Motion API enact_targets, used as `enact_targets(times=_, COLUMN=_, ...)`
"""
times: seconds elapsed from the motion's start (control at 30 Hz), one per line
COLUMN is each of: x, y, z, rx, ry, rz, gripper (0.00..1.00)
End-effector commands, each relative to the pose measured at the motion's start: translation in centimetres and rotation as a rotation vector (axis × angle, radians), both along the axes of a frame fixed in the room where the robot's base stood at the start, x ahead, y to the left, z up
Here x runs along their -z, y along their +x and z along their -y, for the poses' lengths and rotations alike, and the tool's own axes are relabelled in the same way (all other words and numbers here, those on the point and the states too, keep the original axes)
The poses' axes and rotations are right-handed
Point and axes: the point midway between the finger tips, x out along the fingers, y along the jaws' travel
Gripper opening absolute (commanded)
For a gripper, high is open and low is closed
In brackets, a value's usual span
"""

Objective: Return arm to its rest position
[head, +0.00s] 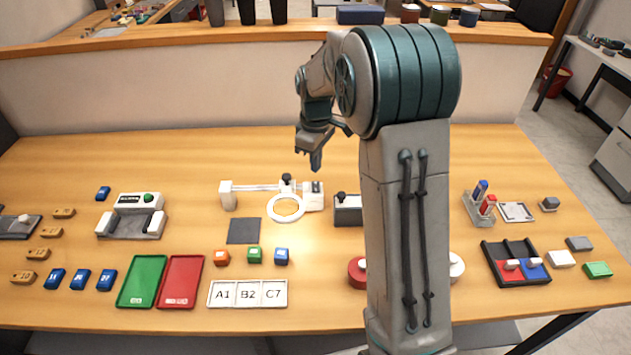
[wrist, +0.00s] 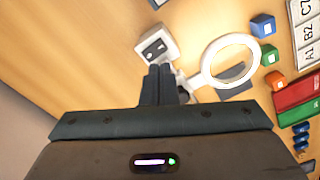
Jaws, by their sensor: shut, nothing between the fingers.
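My gripper (head: 316,160) is in the air over the back middle of the table in the head view, pointing down. In the wrist view my gripper (wrist: 160,72) has its fingers together, with nothing between them. My arm rises at the right of centre in the head view and bends over towards the back. The white device with a ring (head: 286,208) stands below and in front of the gripper. The ring also shows in the wrist view (wrist: 204,66), to the right of the fingers, and a white switch box (wrist: 157,46) shows beyond the fingertips.
The wooden table (head: 330,150) holds a green tray (head: 142,281), a red tray (head: 181,281), a white A1/B2/C7 board (head: 248,293), small coloured cubes, and a black divided tray (head: 515,263) at the right. A low partition (head: 180,85) stands behind the table. My arm hides part of the table.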

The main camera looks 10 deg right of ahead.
Motion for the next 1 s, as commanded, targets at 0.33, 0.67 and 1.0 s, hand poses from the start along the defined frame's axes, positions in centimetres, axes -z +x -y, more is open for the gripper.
enact_targets(times=0.33, x=0.0, y=0.0, z=0.0, rx=0.0, ry=0.0, rz=0.0, gripper=0.0)
enact_targets(times=0.67, x=-2.6, y=-2.7, z=0.0, rx=0.087, ry=0.002, rz=0.033, gripper=0.0)
enact_targets(times=1.0, x=-7.8, y=-12.3, z=0.0, rx=0.382, ry=0.026, rz=0.133, gripper=0.0)
